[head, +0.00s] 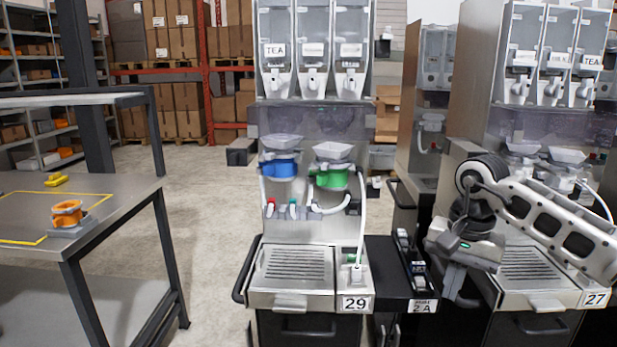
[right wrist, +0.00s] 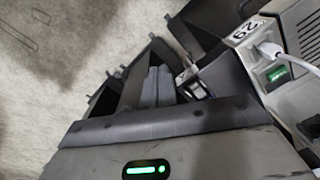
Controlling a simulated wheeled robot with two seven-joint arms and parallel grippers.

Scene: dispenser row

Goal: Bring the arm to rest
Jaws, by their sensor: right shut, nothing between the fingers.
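My right arm comes in from the right in the head view, in front of dispenser 27. Its gripper (head: 455,288) points down between the two dispensers, beside the narrow black shelf (head: 398,275). In the right wrist view the fingers of this gripper (right wrist: 152,86) are together, with nothing held between them. Grey floor and the side of dispenser 29 (right wrist: 290,45) show beyond them. My left gripper is in neither view.
Dispenser 29 (head: 290,232) stands in the middle, with blue (head: 280,169) and green (head: 331,180) collars. Dispenser 27 (head: 530,305) is close to the right arm. A steel table (head: 110,200) at the left bears an orange ring-shaped part (head: 67,213). Floor between is clear.

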